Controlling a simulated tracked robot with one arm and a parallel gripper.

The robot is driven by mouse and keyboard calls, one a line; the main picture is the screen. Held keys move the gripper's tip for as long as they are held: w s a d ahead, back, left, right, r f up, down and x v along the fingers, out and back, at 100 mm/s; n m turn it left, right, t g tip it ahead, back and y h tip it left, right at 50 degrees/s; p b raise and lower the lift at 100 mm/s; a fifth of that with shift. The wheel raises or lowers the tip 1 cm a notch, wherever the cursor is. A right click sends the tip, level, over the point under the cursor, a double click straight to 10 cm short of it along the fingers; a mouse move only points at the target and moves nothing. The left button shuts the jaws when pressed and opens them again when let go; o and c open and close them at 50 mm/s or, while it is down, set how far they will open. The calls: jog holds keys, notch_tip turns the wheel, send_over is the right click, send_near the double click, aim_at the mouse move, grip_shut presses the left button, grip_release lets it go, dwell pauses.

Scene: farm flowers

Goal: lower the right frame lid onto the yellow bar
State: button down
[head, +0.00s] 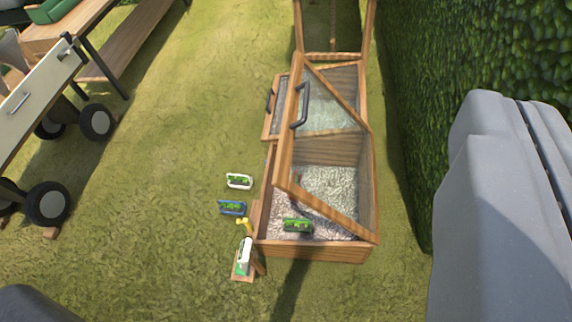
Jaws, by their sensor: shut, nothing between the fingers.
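A long wooden cold frame (318,250) stands on the grass in the middle of the head view. Its near glass lid (330,206) is raised and tilted, with a dark handle (303,106) on its frame. Beyond it, another wooden-framed lid (335,55) stands up at the far end, cut off by the top edge. A small yellow piece (244,225) shows at the box's near left corner; I cannot tell whether it is the yellow bar. The near lid is clear of it. My gripper is not in this view.
Inside the near bed lies a green-planted tray (297,225) on pale gravel. A white planter (239,181) and a blue planter (232,208) sit on the grass at left. A white object (245,252) stands beside the corner. A hedge (460,50) runs along the right; a wheeled cart (40,110) stands at left.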

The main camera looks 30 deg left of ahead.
jog(key=w+a+f+g+p, duration=0.3)
jog(key=w+f, duration=0.4)
jog(key=w, duration=0.3)
jog(key=n+g+y+p, duration=0.4)
jog(key=g+p, duration=0.2)
jog(key=g, duration=0.3)
send_over(282, 165)
jog(key=d, duration=0.5)
notch_tip(282, 165, down, 38)
jog(key=a+f, duration=0.1)
jog(key=a, duration=0.1)
jog(key=shift+s+a+f+b, duration=0.35)
jog(key=shift+a+f+b, duration=0.05)
jog(key=shift+a+f, duration=0.15)
jog(key=shift+a, duration=0.15)
